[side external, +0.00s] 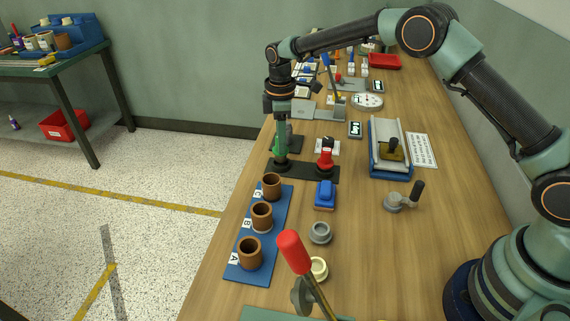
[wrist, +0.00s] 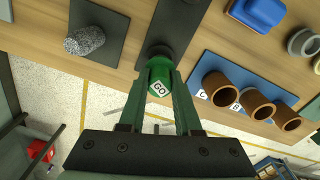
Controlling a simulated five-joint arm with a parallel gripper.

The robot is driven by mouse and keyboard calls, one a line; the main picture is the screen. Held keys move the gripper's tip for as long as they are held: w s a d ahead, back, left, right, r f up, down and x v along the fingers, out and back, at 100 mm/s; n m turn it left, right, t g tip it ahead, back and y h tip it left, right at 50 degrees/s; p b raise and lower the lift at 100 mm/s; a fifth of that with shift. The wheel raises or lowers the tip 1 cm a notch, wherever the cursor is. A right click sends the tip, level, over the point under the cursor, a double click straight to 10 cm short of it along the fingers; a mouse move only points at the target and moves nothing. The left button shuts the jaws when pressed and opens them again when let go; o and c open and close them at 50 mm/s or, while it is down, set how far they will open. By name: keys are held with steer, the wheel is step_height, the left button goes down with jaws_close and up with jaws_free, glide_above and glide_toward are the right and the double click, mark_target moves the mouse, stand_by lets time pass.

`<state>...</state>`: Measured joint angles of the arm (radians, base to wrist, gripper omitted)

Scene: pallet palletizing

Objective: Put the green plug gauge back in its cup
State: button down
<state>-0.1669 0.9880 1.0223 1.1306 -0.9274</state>
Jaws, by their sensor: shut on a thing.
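The green plug gauge (wrist: 159,80), marked GO, is between the fingers of my gripper (wrist: 160,92) in the wrist view. My gripper (side external: 281,143) is shut on it and points down in the side view. A black round cup (side external: 282,165) on a dark plate (side external: 302,170) is directly below; it also shows past the gauge in the wrist view (wrist: 156,52). The gauge's lower end meets or enters this cup; I cannot tell how deep it sits. A red gauge (side external: 325,152) stands upright at the other end of the plate.
A blue board (side external: 249,272) with three brown cups marked A, B and C lies nearer the camera. A blue block (side external: 325,194) is right of it. A knurled grey piece (wrist: 85,40) lies on a dark pad close by. The table's left edge is near.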

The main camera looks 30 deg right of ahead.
steer(key=shift+f, duration=1.2)
stand_by(0.6)
steer(key=c, duration=0.5)
jaws_free()
steer(key=shift+r, duration=0.1)
step_height(320, 180, up, 12)
steer(key=s+d+r+m+t, duration=0.3)
steer(key=s+d+r+m, duration=0.3)
steer(key=s+r, duration=0.55)
steer(key=s+d+f+m+t, duration=0.1)
steer(key=s+m, duration=0.1)
steer(key=s, duration=0.2)
steer(key=s+d+f+m, duration=0.1)
steer(key=s+m, duration=0.1)
steer(key=s, duration=0.3)
steer(key=s+d+f+m+t, duration=0.1)
steer(key=s+m, duration=0.1)
steer(key=s, duration=0.3)
steer(key=shift+s+d+m+t, duration=0.1)
steer(key=shift+s+m+t, duration=0.1)
steer(key=shift+m+t, duration=0.1)
